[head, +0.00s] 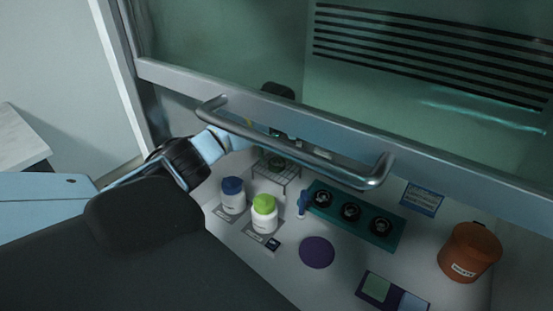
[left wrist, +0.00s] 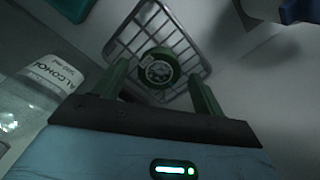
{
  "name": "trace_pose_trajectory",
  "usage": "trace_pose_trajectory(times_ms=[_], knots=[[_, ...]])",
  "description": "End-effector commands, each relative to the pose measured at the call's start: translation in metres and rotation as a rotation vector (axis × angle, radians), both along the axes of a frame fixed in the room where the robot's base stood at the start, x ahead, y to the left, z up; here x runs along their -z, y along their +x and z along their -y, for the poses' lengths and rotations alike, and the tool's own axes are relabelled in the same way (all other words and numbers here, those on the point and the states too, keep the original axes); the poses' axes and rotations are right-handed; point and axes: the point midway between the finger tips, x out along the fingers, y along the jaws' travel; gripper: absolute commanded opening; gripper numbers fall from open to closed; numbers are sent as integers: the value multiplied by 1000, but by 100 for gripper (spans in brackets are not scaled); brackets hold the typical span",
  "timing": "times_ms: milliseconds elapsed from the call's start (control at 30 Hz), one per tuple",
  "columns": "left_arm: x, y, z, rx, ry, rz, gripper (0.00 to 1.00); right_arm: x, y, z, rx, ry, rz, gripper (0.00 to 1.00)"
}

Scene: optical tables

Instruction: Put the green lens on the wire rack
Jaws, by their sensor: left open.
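The green lens (left wrist: 158,70), a small round piece with a green ring and dark centre, lies on the wire rack (left wrist: 190,45) in the left wrist view. The head view shows the same wire rack (head: 279,174) behind the white bottles, with the green lens (head: 277,163) on it, small and dark. My left gripper (left wrist: 159,72) is open, its two green fingers on either side of the lens with gaps visible. In the head view the sash and its handle partly hide this gripper. My right gripper is not in view.
The sash handle (head: 300,146) crosses above the rack. A blue-capped bottle (head: 233,195) and a green-capped bottle (head: 264,214) stand in front. A teal holder (head: 375,232) with three black round pieces, a purple disc (head: 317,252) and an orange jar (head: 469,252) are to the right.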

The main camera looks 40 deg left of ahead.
Motion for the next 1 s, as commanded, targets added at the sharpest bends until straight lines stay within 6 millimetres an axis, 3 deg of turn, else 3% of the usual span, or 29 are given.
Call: trace_pose_trajectory(times_ms=[300,500,700,1000], knots=[[-68,1,0,0,-1,9,70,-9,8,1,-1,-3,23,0],[-98,1,0,0,0,6,70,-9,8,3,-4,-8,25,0],[-111,1,0,0,-1,2,70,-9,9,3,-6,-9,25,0],[-112,1,0,0,-1,2,70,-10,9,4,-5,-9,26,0]])
